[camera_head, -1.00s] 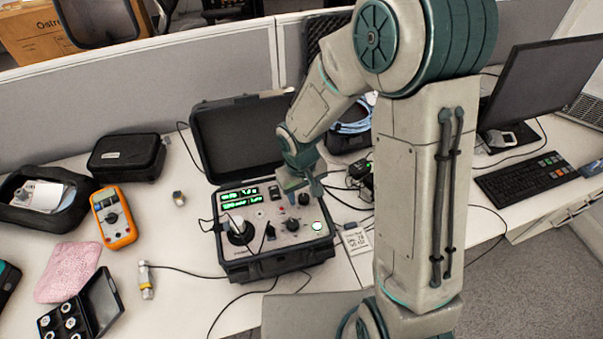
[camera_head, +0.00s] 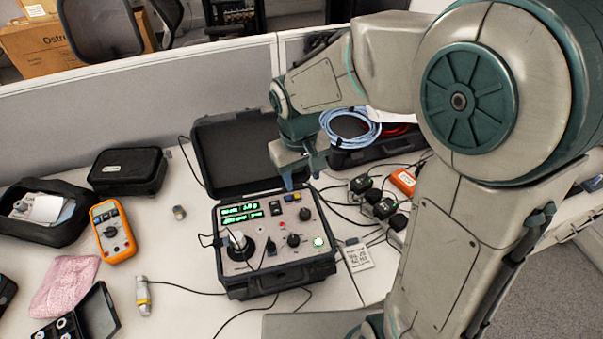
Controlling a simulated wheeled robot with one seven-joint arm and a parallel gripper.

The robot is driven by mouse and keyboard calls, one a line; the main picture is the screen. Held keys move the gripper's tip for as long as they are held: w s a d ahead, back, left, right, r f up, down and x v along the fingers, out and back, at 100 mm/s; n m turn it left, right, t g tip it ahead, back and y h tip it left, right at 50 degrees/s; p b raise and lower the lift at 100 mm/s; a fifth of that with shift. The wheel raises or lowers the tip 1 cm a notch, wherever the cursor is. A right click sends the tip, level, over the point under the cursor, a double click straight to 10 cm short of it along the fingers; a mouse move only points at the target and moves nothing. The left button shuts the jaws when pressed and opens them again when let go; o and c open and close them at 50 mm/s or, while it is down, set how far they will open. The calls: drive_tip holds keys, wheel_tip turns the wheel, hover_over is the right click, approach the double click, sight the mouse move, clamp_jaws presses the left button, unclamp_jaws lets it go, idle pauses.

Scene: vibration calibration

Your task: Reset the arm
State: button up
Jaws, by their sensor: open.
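My gripper (camera_head: 298,180) is open and empty in the head view, with its fingers pointing down. It hangs above the back right part of the calibrator's panel, in front of the raised lid. My arm comes in from the right, bent at a large elbow joint that covers much of the right side of the picture. The calibrator (camera_head: 285,268) is an open black case with lit green displays, knobs and a lit round green button. I cannot tell the exact gap between the fingertips and the panel.
An orange multimeter (camera_head: 112,232), a black zipped case (camera_head: 127,170), a pink cloth (camera_head: 64,286) and a small sensor (camera_head: 143,296) on a cable lie to the left. A black case with blue cable (camera_head: 350,128) and black plugs (camera_head: 375,200) lie to the right. A grey partition (camera_head: 150,95) stands behind.

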idle(0.3)
drive_tip(key=s+d+r+m+t, duration=0.3)
drive_tip(key=s+d+r, duration=0.5)
drive_tip(key=s+d, duration=0.4)
drive_tip(key=shift+d+r+m+t+y, duration=0.3)
drive_tip(key=shift+d+m, duration=0.25)
drive_tip(key=shift+m, duration=0.35)
